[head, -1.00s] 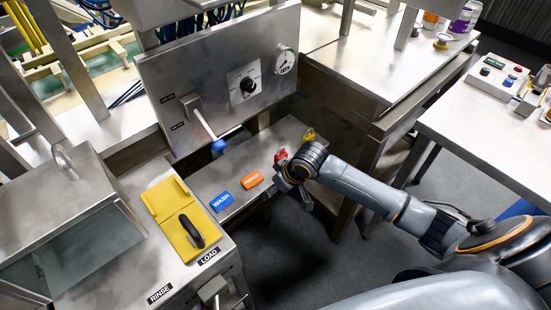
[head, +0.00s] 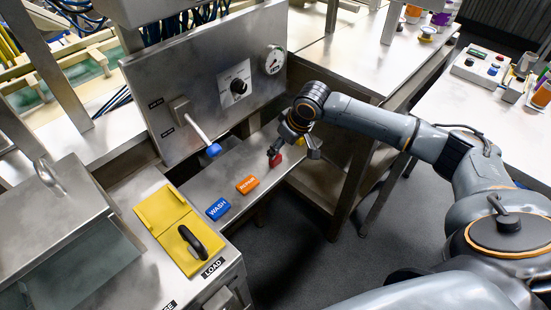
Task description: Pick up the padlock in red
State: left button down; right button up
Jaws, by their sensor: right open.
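The red padlock (head: 275,160) lies on the metal shelf below the upright control panel in the head view. My right gripper (head: 293,152) is over the shelf, open, with its fingers spread apart. One dark fingertip is right at the red padlock and hides part of it. I cannot tell whether they touch. The other finger is off to the right. My left gripper is not in view.
A yellow padlock (head: 301,141) is mostly hidden behind my right gripper. An orange block (head: 247,185) and a blue WASH block (head: 218,208) lie along the shelf. A blue-tipped lever (head: 205,141) sticks out above it from the panel (head: 205,100).

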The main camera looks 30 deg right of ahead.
jog(key=x, duration=0.7)
jog(key=shift+w, duration=0.3)
jog(key=shift+c, duration=0.4)
jog(key=c, duration=1.2)
